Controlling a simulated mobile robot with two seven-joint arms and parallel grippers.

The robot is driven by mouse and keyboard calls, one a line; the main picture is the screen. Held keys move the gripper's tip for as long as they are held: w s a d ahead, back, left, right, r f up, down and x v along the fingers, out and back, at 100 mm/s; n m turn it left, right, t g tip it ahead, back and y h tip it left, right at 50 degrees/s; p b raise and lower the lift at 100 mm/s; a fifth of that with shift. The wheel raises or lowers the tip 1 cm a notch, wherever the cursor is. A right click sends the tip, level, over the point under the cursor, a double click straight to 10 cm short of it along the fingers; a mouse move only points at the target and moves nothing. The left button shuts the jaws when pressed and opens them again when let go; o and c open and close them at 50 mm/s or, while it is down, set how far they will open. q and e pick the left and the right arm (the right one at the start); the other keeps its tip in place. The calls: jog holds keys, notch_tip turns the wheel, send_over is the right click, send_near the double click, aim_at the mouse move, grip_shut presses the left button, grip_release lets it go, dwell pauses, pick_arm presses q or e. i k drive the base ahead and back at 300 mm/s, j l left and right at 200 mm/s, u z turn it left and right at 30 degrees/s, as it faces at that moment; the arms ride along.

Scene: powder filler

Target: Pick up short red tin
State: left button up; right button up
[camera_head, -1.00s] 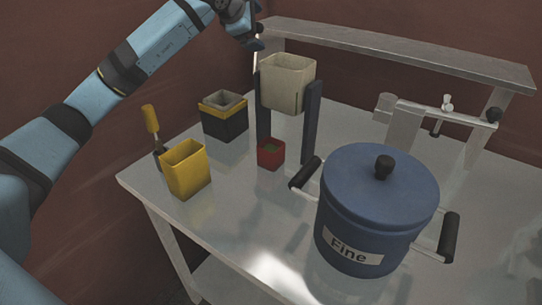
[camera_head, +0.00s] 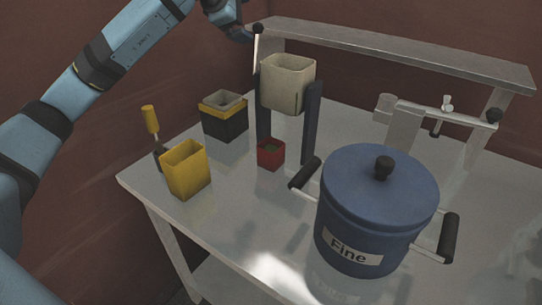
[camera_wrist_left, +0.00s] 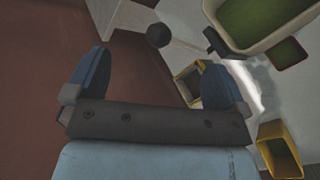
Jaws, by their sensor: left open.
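The short red tin (camera_head: 270,155) stands upright on the table, below and in front of the beige hopper. Something green shows inside it. In the left wrist view a small green-filled square container (camera_wrist_left: 289,53), apparently this tin, shows at the upper right. My left gripper (camera_wrist_left: 156,62) is open and empty, its two blue fingers spread apart. In the head view my left arm's end is at the top edge, beside the lever knob and well above the tin. My right gripper is not in view.
The beige hopper (camera_head: 288,84) stands on dark posts (camera_head: 311,122) behind the tin. Its lever has a black knob (camera_head: 258,28). A yellow tin (camera_head: 186,172) and a black-and-yellow container (camera_head: 224,120) are left; a blue "Fine" pot (camera_head: 376,210) is right. A raised shelf (camera_head: 390,50) runs behind.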

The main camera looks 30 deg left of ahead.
aim_at(271, 154)
jog(key=k+j, duration=0.1)
jog(key=k, duration=0.9)
